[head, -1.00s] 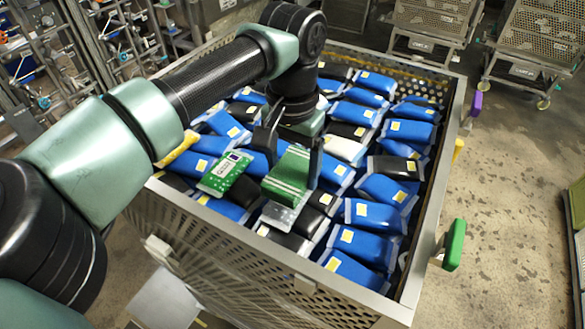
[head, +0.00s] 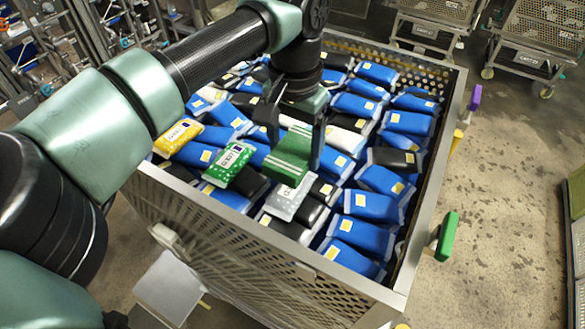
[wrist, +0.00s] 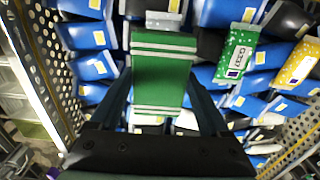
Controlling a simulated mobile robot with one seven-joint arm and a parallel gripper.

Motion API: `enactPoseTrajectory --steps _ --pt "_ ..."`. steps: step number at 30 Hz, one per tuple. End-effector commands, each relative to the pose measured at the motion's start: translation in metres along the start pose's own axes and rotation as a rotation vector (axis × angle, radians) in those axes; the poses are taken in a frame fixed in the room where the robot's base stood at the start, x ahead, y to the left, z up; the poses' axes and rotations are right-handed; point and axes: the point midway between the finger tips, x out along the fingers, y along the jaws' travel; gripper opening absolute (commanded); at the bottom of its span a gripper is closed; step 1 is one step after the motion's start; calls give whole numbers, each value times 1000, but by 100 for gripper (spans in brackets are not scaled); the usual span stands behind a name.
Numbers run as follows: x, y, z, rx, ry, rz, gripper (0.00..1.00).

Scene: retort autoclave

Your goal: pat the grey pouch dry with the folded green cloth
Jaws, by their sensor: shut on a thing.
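The folded green cloth (head: 291,153) has pale stripes and is gripped between the two fingers of my gripper (head: 294,142). In the wrist view the cloth (wrist: 160,75) spans the space between the fingers. The grey pouch (head: 289,201) lies among the other pouches in the crate, just in front of and below the cloth's lower edge. The cloth overlaps its far end in the head view, and whether they touch cannot be told. In the wrist view only a strip of the grey pouch (wrist: 163,19) shows beyond the cloth.
A perforated metal crate (head: 385,297) holds many blue and black pouches. A green dotted pouch (head: 228,163) and a yellow pouch (head: 178,138) lie left of the cloth. A green handle (head: 449,236) sticks out at the crate's right side.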

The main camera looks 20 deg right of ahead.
Motion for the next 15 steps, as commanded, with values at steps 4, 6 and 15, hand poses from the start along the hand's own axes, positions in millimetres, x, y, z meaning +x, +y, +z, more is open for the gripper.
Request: enactPoseTrajectory --steps 4,6,15 --pt "10 0 3 -1 0 0 36" --pt "17 -1 6 -1 0 0 36" --pt "47 -1 18 0 2 0 36"
